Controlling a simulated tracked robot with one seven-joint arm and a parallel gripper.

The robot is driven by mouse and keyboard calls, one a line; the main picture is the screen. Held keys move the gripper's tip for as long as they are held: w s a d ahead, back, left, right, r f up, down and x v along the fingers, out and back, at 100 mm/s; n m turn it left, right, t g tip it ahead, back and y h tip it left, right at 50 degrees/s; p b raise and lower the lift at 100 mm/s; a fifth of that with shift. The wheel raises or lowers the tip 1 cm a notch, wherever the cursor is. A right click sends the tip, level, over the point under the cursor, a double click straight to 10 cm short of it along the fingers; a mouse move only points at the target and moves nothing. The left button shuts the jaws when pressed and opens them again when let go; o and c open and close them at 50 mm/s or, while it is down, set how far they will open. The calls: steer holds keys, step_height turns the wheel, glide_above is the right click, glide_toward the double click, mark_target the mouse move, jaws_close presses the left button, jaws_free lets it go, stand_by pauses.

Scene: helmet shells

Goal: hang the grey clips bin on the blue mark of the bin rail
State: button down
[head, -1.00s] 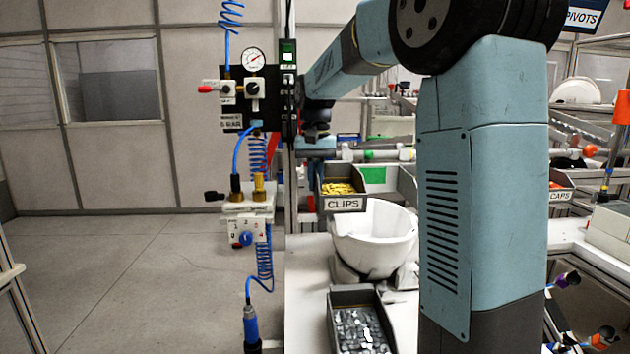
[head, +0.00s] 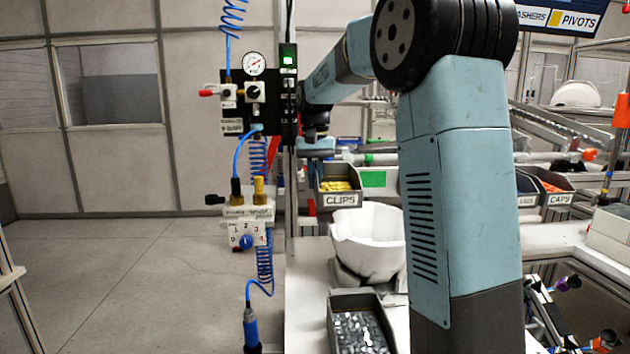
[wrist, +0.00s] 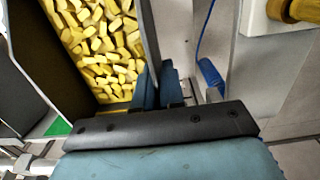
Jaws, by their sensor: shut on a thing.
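The grey clips bin (head: 341,200), labelled CLIPS and holding yellow clips, is in the middle of the head view, above and behind the white shell. In the wrist view the bin (wrist: 146,40) fills the upper left. My gripper (wrist: 165,82) is shut on the bin's side wall; in the head view its fingers are at the bin's left side, small and partly hidden. A green mark (head: 373,179) shows to the right of the bin, and a bit of green (wrist: 57,127) shows in the wrist view. I cannot make out the blue mark. Whether the bin touches the rail is unclear.
A white helmet shell (head: 367,242) stands on the bench below the bin. A grey bin of metal parts (head: 360,325) is in front of it. A caps bin (head: 546,187) is at right. An air panel with blue hoses (head: 256,105) stands close at left.

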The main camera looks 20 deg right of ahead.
steer(key=shift+w+d, duration=0.25)
steer(key=shift+w, duration=0.95)
steer(key=shift+f, duration=1.05)
steer(key=c, duration=1.2)
jaws_free()
steer(key=shift+o, duration=0.2)
